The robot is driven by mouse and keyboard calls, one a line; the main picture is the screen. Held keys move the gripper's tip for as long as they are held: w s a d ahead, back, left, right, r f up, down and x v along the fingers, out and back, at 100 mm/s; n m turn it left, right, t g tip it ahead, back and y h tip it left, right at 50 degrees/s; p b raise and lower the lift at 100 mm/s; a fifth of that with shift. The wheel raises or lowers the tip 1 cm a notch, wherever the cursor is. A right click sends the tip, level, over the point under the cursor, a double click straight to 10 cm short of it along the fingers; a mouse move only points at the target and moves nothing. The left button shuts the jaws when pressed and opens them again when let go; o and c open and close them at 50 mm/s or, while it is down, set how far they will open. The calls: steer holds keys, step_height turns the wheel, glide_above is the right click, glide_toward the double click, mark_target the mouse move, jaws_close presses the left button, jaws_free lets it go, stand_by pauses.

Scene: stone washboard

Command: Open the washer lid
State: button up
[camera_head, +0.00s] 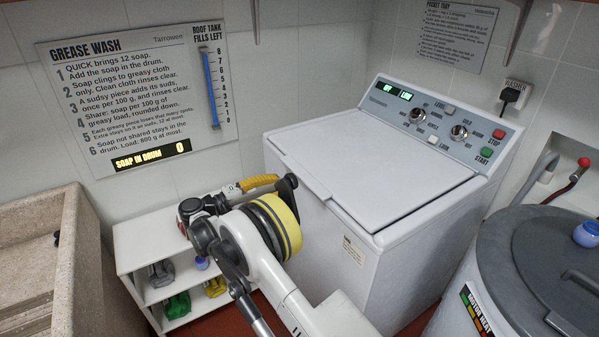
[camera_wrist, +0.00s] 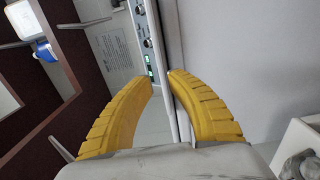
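The washer (camera_head: 335,255) is a white top-loader, and its broad white lid (camera_head: 375,165) lies flat and looks closed. A dark line runs along the lid's front-left edge. My gripper (camera_head: 283,182) is at that edge. In the wrist view its two curved yellow fingers (camera_wrist: 161,76) are apart, with a narrow pale rim of the washer (camera_wrist: 172,55) between or just behind the tips. I cannot tell whether either finger touches it. The washer's control panel (camera_head: 440,115) also shows in the wrist view (camera_wrist: 148,45). My arm hides part of the washer's front.
A white shelf (camera_head: 150,240) with several small items stands left of the washer. A stone basin (camera_head: 40,235) is at the far left. A grey-lidded tub (camera_head: 520,250) stands close on the right. Wall signs (camera_head: 130,90) hang behind. The space above the lid is clear.

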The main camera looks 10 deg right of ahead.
mark_target(298, 176)
steer(key=b+x, duration=0.3)
steer(key=x, duration=0.6)
steer(key=shift+d, duration=0.2)
jaws_close()
